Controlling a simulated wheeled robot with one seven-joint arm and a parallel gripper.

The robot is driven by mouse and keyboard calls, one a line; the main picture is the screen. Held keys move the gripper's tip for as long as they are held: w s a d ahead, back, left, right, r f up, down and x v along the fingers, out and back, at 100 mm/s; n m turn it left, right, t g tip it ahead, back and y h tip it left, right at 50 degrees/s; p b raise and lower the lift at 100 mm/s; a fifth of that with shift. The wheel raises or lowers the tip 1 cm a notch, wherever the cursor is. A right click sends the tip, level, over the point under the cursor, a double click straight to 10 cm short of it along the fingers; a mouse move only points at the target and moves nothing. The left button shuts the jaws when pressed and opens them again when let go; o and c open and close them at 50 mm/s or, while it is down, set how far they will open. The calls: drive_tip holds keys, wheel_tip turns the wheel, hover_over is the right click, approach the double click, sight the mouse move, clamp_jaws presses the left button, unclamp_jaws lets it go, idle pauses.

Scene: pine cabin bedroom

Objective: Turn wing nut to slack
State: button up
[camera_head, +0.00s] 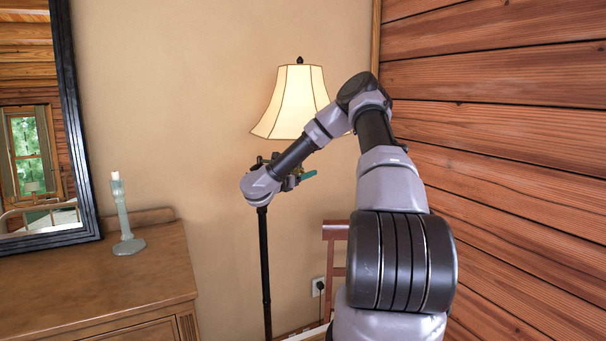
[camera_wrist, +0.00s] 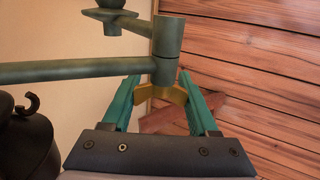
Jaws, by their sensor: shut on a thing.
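The brass-yellow wing nut (camera_wrist: 174,94) shows in the wrist view, just below a dark green vertical joint barrel (camera_wrist: 167,45) on the lamp's metalwork. My gripper (camera_wrist: 160,92) has its teal fingers on either side of the nut and is shut on it. One wing spreads toward each finger. In the head view, my gripper (camera_head: 303,178) is in front of the floor lamp, below its cream shade (camera_head: 293,105). The wing nut is hidden there by my arm and wrist. The lamp's dark pole (camera_head: 265,280) runs down below my wrist.
A horizontal green lamp arm (camera_wrist: 80,71) crosses the wrist view close above my fingers. A wooden dresser (camera_head: 110,285) with a candlestick (camera_head: 125,220) stands at left under a mirror (camera_head: 83,130). A reddish chair (camera_head: 334,240) is behind my arm. A log wall (camera_head: 500,150) bounds the right.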

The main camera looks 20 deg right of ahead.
drive_tip(key=shift+s+m+g+h, duration=0.15)
drive_tip(key=shift+m+g+h, duration=0.35)
drive_tip(key=shift+g, duration=0.4)
drive_tip(key=o, duration=1.4)
